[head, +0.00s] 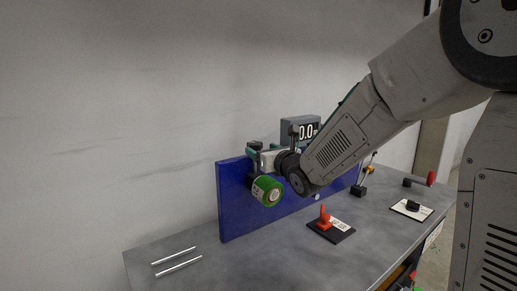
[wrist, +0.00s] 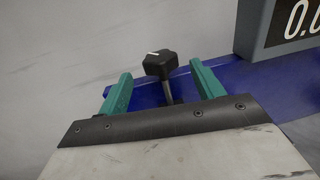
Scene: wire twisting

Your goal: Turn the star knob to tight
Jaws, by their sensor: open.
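The star knob (wrist: 160,64) is black with a white mark on top and sits on a dark stem. In the wrist view it lies between the two teal fingers of my gripper (wrist: 161,72), with a visible gap on both sides. In the head view my gripper (head: 254,154) is at the upper part of the blue panel (head: 232,205), above the green spool. The gripper is open and holds nothing. In the head view the knob is largely hidden or too small to make out clearly.
A green spool (head: 267,191) juts from the panel just below my gripper. A grey display (head: 300,128) stands behind the panel. Two metal rods (head: 178,260) lie at the table's left. A red fixture (head: 325,217) and a black knob on a white plate (head: 412,206) are to the right.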

